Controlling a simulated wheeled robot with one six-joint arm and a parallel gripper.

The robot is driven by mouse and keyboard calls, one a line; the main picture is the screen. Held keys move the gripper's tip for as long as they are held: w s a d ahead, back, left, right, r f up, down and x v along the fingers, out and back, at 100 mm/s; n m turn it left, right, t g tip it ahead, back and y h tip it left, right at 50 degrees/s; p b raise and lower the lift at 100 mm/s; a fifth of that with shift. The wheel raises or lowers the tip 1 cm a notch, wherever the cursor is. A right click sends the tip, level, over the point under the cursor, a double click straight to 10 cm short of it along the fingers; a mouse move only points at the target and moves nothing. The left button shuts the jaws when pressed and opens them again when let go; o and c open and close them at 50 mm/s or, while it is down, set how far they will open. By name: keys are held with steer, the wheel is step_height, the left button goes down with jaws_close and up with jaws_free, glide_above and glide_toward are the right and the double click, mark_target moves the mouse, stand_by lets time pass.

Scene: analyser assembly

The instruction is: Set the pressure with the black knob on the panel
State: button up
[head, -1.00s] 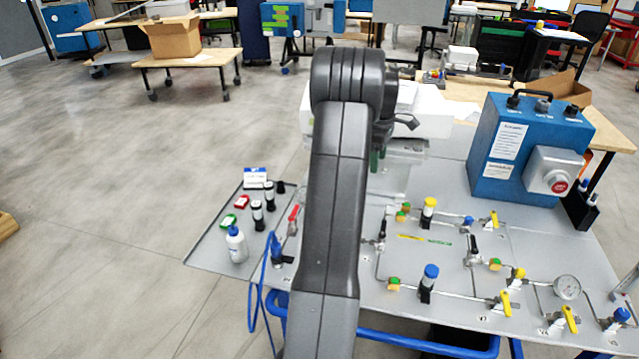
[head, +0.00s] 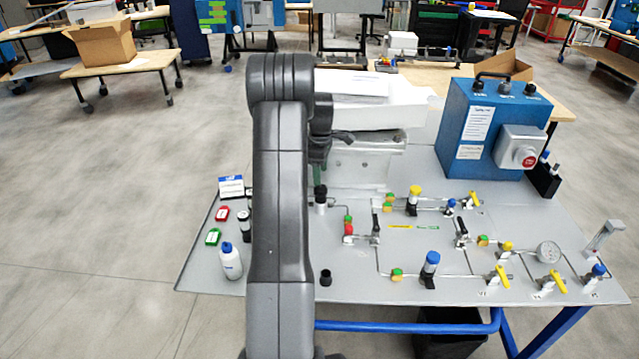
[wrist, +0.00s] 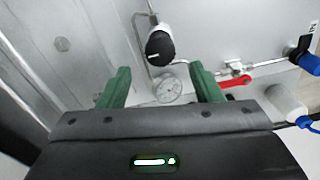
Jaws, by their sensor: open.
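A black knob (wrist: 160,46) with a white mark shows in the wrist view, on a pale grey panel (wrist: 205,30). A round pressure gauge (wrist: 168,89) sits just below it in that view. My gripper (wrist: 160,82) is open, with two green fingers apart and nothing between them touching. The knob appears between and beyond the fingertips. In the head view my arm covers part of the panel (head: 400,320), and I cannot tell which knob there is the same one.
A red lever (wrist: 235,82) and a blue-capped part (wrist: 305,60) lie right of the fingers in the wrist view. In the head view, a blue box (head: 480,135) stands at the back right. A white bottle (head: 231,262) stands left of my arm.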

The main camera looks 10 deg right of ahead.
mark_target(320, 188)
step_height(320, 188, down, 6)
steer(key=shift+r+p, duration=0.1)
steer(key=shift+p, duration=0.4)
steer(key=c, duration=1)
